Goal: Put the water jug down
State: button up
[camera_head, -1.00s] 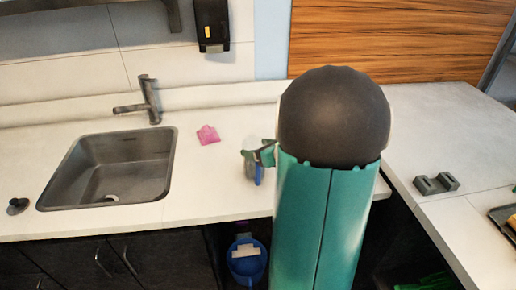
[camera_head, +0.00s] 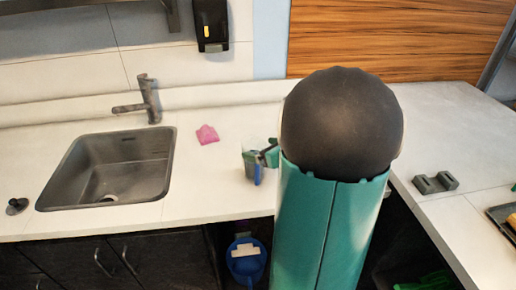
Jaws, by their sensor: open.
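The water jug (camera_head: 249,166) is a small clear vessel with a bluish lower part. It stands upright on the white counter between the sink and my arm. My gripper (camera_head: 266,155) is at the jug's right side, its dark and teal parts close against it. The gripper is open. My large teal arm link with its dark round joint hides most of the wrist and the counter to the right of the jug. I cannot tell whether the fingers still touch the jug.
A grey sink (camera_head: 108,170) with a tap (camera_head: 148,100) is on the left. A pink cloth (camera_head: 207,134) lies behind the jug. A blue bucket (camera_head: 247,265) is under the counter. A grey block (camera_head: 436,183) and a dark tray (camera_head: 503,222) are on the right counter.

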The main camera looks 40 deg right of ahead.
jog(key=v, duration=1)
jog(key=w+a+r+m+g+h, duration=0.2)
jog(key=w+a+r+m+h, duration=0.5)
jog(key=m, duration=1.2)
jog(key=s+a+f+m+g+y, duration=0.1)
jog(key=s+a+m+g+y, duration=0.2)
jog(key=s+a+m, duration=0.2)
jog(key=s+a+f+m+g+y, duration=0.1)
jog(key=s+a+m+y, duration=0.3)
jog(key=a+m, duration=0.7)
jog(key=s+a+g, duration=0.1)
jog(key=s+a, duration=0.1)
jog(key=a, duration=0.6)
jog(key=shift+a+m+g, duration=0.3)
jog(key=shift+a+g, duration=0.1)
